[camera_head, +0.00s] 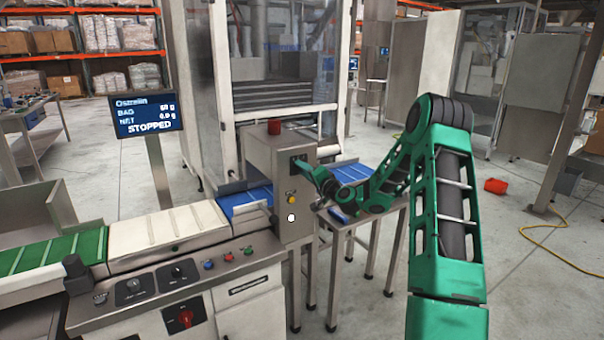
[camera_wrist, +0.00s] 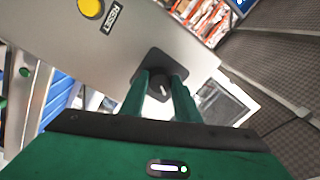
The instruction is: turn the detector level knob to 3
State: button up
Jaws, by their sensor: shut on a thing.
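The detector (camera_head: 264,160) is a grey metal box over the conveyor line, with a red lamp on top. Its level knob (camera_wrist: 159,90) is dark with a white pointer line and sits on a dark plate (camera_wrist: 153,62) on the box's face. My gripper (camera_wrist: 161,86) is shut on the knob, with one green finger on each side of it. In the head view my gripper (camera_head: 303,166) reaches the upper part of the box from the right and hides most of the knob. I cannot read any scale numbers around it.
A yellow button (camera_head: 291,199) and a white one (camera_head: 291,217) sit below the knob; the yellow one also shows in the wrist view (camera_wrist: 90,7). The display (camera_head: 146,115) reads STOPPED. A control panel (camera_head: 160,284) with several knobs and buttons stands in front. A red bin (camera_head: 496,186) lies on the floor.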

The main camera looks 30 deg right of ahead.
jog(key=shift+f+m, duration=0.15)
jog(key=shift+m, duration=0.95)
jog(key=shift+d, duration=0.1)
jog(key=o, duration=1)
jog(key=shift+o, duration=0.2)
jog(key=s, duration=1)
jog(key=shift+s+d+f, duration=0.15)
jog(key=shift+s+f, duration=0.05)
jog(key=shift+s, duration=0.15)
